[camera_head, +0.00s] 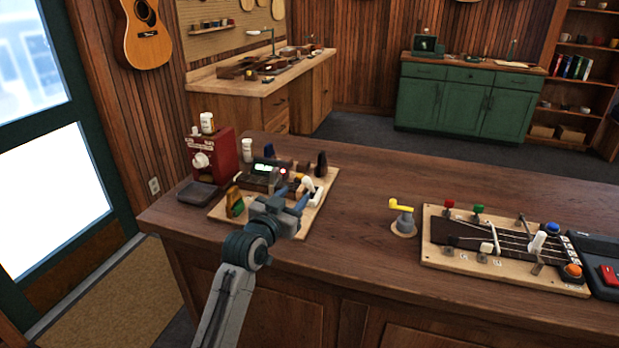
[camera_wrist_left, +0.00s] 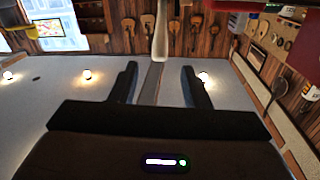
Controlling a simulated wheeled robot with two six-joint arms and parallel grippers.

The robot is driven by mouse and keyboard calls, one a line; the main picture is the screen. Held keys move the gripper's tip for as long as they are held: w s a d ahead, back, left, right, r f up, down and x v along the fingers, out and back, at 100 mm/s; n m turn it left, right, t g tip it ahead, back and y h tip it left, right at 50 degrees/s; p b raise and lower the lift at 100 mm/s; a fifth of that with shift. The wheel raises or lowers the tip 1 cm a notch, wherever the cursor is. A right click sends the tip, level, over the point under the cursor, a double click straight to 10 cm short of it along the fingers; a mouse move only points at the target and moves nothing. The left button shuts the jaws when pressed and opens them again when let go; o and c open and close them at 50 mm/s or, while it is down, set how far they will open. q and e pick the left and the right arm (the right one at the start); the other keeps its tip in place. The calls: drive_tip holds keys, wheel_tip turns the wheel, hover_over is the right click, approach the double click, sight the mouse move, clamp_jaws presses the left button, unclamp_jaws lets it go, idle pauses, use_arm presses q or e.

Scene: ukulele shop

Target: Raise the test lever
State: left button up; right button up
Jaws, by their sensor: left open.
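A lever with a white handle (camera_head: 308,184), which looks like the test lever, stands at the right side of a light wooden board (camera_head: 222,213). My left gripper (camera_head: 292,197) is open at the near side of this handle, its two fingers apart. In the left wrist view, a pale handle (camera_wrist_left: 161,35) on a flat metal bar (camera_wrist_left: 151,82) shows between the open fingers of my left gripper (camera_wrist_left: 160,75). I cannot tell whether the fingers touch it. Part of the board is hidden behind the gripper. My right gripper is not in view.
A red machine (camera_head: 225,155) stands at the board's left. Dark blocks, a small lit device (camera_head: 264,170) and a white bottle (camera_head: 247,149) crowd the board's back. A yellow-handled crank (camera_head: 401,206) and a stringed neck board (camera_head: 437,257) lie right. The countertop (camera_head: 355,205) between is clear.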

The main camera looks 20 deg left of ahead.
sight(305, 184)
use_arm(q)
drive_tip(key=w, duration=0.3)
drive_tip(key=shift+d+r+p, duration=0.25)
drive_tip(key=shift+r+p, duration=0.05)
drive_tip(key=shift+p, duration=0.1)
drive_tip(key=w, duration=0.4)
drive_tip(key=shift+w+d+f+p, duration=0.2)
drive_tip(key=shift+d+f+p, duration=0.1)
drive_tip(key=shift+p, duration=0.05)
drive_tip(key=shift+w, duration=0.45)
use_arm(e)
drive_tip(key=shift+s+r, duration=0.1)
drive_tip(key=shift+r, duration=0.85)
use_arm(q)
drive_tip(key=shift+d, duration=0.1)
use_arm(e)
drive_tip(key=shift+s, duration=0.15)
use_arm(q)
drive_tip(key=shift+c, duration=0.6)
clamp_jaws()
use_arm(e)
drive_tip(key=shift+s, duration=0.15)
